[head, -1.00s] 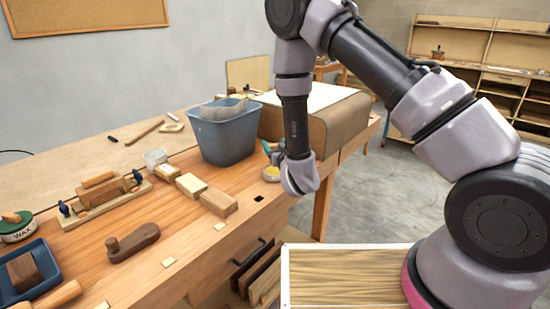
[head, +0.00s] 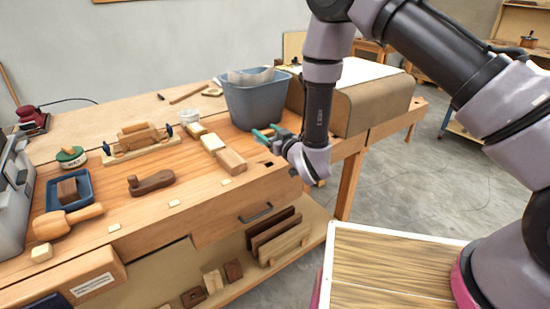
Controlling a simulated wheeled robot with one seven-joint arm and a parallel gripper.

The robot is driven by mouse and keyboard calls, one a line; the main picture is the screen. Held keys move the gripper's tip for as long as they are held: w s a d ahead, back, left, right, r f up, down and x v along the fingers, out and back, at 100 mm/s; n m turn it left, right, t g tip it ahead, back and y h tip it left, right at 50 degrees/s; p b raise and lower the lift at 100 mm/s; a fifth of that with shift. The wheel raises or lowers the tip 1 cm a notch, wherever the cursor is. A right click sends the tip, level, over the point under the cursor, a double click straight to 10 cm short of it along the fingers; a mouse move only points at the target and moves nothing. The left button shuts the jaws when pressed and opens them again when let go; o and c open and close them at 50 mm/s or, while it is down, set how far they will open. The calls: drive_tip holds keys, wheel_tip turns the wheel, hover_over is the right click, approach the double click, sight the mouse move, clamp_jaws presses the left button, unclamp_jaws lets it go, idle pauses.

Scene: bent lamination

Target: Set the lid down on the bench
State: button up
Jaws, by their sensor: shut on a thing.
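My gripper (head: 280,143) is at the right part of the bench (head: 200,180), low beside its front edge and in front of the grey-blue bin. It is shut on a small teal thing (head: 262,136), which I take to be the lid. The lid looks thin and tilted, just above or at the bench top; I cannot tell whether it touches. The fingers hide part of it. The open tin of yellow wax seen earlier beside the gripper does not show now.
The bin (head: 256,105) stands behind the gripper, with a large brown box (head: 352,105) to its right. Wood blocks (head: 231,161) lie just left of the gripper. A wax tin (head: 72,156), a wooden plane (head: 152,182) and a blue tray (head: 85,182) lie further left. Bare bench top shows between them.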

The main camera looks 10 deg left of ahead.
sight(268, 160)
wheel_tip(268, 160, down, 7)
drive_tip(key=shift+d+f, duration=0.1)
drive_tip(key=shift+f, duration=0.1)
drive_tip(key=shift+f, duration=0.15)
drive_tip(key=o, duration=1.3)
